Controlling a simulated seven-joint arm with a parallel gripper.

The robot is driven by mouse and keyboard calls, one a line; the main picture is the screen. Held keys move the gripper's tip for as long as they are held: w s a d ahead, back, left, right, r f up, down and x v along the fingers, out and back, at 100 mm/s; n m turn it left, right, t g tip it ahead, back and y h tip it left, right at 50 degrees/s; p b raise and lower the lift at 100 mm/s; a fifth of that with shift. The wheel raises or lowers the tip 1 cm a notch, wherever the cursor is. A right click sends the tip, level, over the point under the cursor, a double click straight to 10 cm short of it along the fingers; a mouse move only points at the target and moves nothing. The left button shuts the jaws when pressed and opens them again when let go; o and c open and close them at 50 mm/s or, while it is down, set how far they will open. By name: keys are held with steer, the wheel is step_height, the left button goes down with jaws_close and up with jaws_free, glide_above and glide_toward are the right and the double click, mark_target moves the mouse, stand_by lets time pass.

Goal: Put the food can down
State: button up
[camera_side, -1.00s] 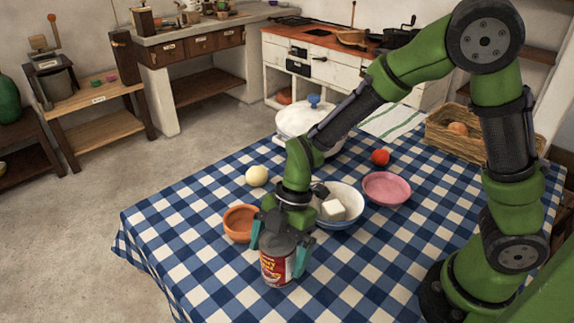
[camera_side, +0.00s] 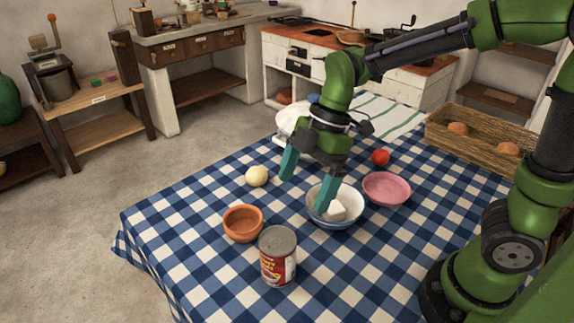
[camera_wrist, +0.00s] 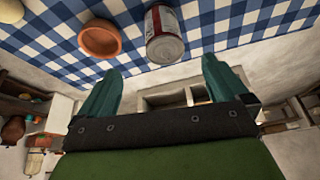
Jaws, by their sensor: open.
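The food can (camera_side: 278,256) stands upright on the checked tablecloth near the front of the table, with its red and yellow label facing the side camera. In the wrist view the can (camera_wrist: 164,36) shows at the top, beyond my fingertips and clear of them. My gripper (camera_side: 307,194) is open and empty. It hangs above the table, behind the can and up from it, with one finger in front of the white and blue bowl in the side view. In the wrist view my gripper (camera_wrist: 163,80) has its two teal fingers wide apart.
A terracotta bowl (camera_side: 243,223) stands just left of the can. The blue-rimmed bowl (camera_side: 350,217) holds a white block. A pink bowl (camera_side: 386,188), a red tomato (camera_side: 380,157), a pale onion (camera_side: 257,176) and a wicker basket (camera_side: 470,146) are farther back. The front-right cloth is clear.

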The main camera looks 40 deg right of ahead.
steer(key=s+d+r+m+t+h, duration=0.1)
steer(key=s+d+r+m+t, duration=0.2)
steer(key=m, duration=0.7)
steer(key=s+d+r+m+t+h, duration=0.1)
steer(key=s+d+r+m+t, duration=0.2)
steer(key=d+m, duration=0.3)
steer(key=s+m, duration=0.1)
steer(key=m, duration=0.3)
steer(key=shift+s+d+t, duration=0.3)
steer(key=shift+s+t, duration=0.05)
steer(key=shift+t, duration=0.05)
